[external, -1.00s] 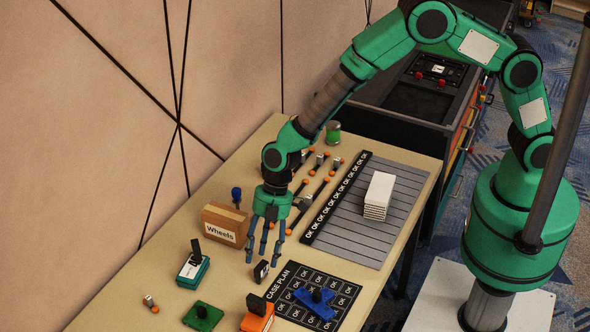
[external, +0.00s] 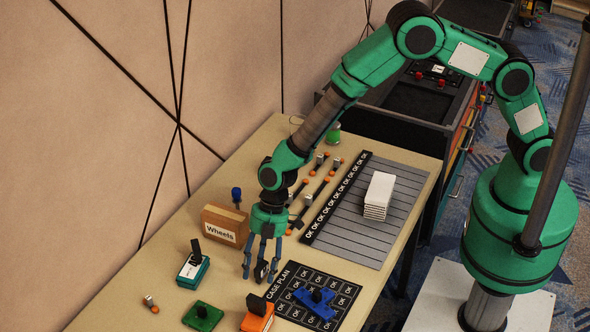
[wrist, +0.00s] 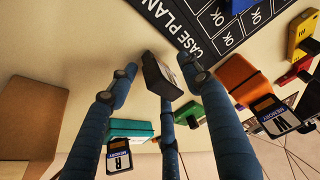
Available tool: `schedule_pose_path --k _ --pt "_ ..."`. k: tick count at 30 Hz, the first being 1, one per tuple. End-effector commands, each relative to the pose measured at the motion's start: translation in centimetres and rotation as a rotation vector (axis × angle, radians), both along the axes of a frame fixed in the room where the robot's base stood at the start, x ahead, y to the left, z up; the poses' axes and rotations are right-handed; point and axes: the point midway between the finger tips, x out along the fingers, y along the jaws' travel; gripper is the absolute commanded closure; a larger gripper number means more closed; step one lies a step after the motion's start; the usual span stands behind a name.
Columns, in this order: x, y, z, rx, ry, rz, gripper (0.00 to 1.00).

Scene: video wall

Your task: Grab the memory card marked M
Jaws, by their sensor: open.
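A small dark card-like piece (external: 261,270) stands upright on the table just left of the case plan mat. In the wrist view the dark piece (wrist: 163,75) shows between my fingers, tilted, with a pale face to the right; I cannot read a letter on it. My gripper (external: 260,266) is open, with its three blue fingers low around this piece. A memory card (wrist: 278,117) at the right of the wrist view has a letter that looks like M or W. Another memory card (wrist: 119,158) at the bottom left seems marked R.
The case plan mat (external: 345,286) bears a blue holder (external: 300,294). A teal block (external: 204,266), an orange block (external: 252,323) and a green block (external: 190,318) stand nearby. The Wheels box (external: 222,235) is close behind my gripper. White cases (external: 380,183) are stacked on the grey mat.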

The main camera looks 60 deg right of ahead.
Motion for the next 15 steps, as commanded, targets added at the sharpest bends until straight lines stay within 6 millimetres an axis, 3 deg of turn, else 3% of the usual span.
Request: schedule_pose_path --k 7,13,15 --pt "-0.01 -0.01 0.00 0.000 0.000 0.000 0.53" --pt "-0.02 -0.02 -0.01 0.000 0.000 0.000 0.93" --pt "-0.02 -0.02 -0.01 0.000 0.000 0.000 0.94"
